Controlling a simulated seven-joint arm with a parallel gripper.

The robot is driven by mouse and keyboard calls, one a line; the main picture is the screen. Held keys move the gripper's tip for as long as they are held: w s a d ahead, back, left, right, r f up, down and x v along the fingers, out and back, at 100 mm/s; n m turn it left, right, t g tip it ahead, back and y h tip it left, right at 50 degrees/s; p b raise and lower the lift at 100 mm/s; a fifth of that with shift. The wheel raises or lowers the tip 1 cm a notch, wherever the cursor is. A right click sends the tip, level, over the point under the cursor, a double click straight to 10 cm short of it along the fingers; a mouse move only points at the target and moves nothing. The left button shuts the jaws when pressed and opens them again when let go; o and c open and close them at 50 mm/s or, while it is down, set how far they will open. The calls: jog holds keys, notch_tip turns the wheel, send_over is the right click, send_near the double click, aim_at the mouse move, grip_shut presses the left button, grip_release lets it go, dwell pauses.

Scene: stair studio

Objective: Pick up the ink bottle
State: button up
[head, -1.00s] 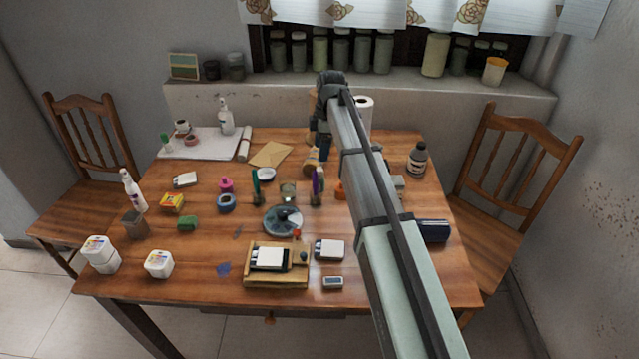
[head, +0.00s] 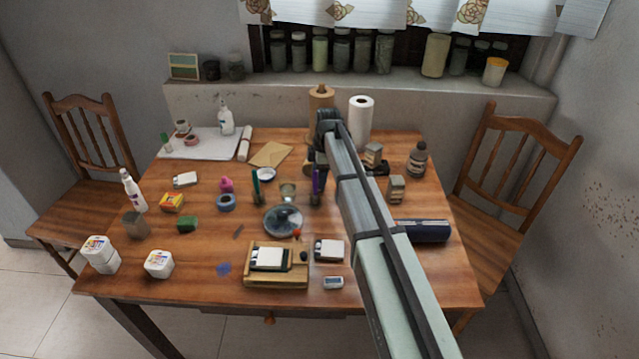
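A dark bottle with a pale label and grey cap (head: 417,160), which looks like the ink bottle, stands upright at the right back of the table (head: 190,265). No other thing is clearly readable as an ink bottle. My gripper (head: 318,160) hangs down over the back middle of the table, to the left of the dark bottle and well apart from it. My own arm partly covers it, and its fingers are too small and dark to tell whether they are open.
A brown roll (head: 321,98) and a white paper roll (head: 361,120) stand behind my gripper. Small grey boxes (head: 396,189) and a dark blue case (head: 424,231) lie right of my arm. Pen holders, a round dish (head: 283,221) and a wooden tray (head: 276,282) crowd the middle.

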jog(key=shift+a+f, duration=0.1)
jog(key=shift+f, duration=0.45)
jog(key=c, duration=1.1)
